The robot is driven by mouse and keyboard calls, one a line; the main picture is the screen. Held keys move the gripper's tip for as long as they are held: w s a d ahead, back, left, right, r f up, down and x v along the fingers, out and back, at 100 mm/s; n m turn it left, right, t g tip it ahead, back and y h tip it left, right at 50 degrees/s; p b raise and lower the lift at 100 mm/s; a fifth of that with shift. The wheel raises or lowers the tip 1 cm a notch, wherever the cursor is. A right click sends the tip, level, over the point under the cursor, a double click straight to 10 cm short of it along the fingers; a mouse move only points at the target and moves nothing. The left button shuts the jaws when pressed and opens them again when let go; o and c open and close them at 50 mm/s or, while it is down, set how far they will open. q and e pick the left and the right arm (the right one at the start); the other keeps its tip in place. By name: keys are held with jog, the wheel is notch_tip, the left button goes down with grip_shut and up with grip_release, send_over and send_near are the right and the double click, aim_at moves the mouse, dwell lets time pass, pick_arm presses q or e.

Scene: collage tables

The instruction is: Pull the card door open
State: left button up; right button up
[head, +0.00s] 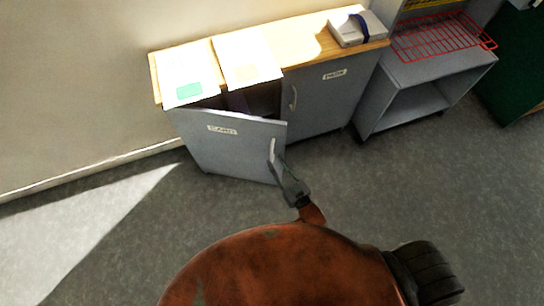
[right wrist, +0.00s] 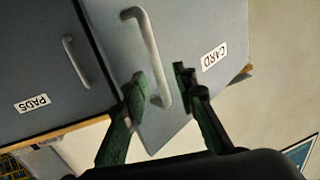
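The grey card door (head: 232,150), labelled CARD, stands ajar on the left of the low cabinet. Its right edge is swung out, and a dark gap shows behind it. The door also shows in the right wrist view (right wrist: 190,30), with its pale bar handle (right wrist: 148,45). My right gripper (right wrist: 162,82) is at the handle, one green finger on each side of the bar. The fingers are apart, and I see no clear grip on the bar. In the head view my right gripper (head: 281,170) is at the door's handle side. My left gripper is not in view.
The shut PADS door (head: 325,95) is to the right. Paper sheets (head: 248,58) and a grey box (head: 357,28) lie on the wooden top. A grey open shelf unit (head: 425,80) with a red rack (head: 440,37) stands further right. The floor before the door is clear.

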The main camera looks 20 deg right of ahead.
jog(key=v, duration=0.7)
jog(key=shift+s, duration=0.3)
jog(key=shift+d, duration=0.1)
jog(key=shift+c, duration=0.4)
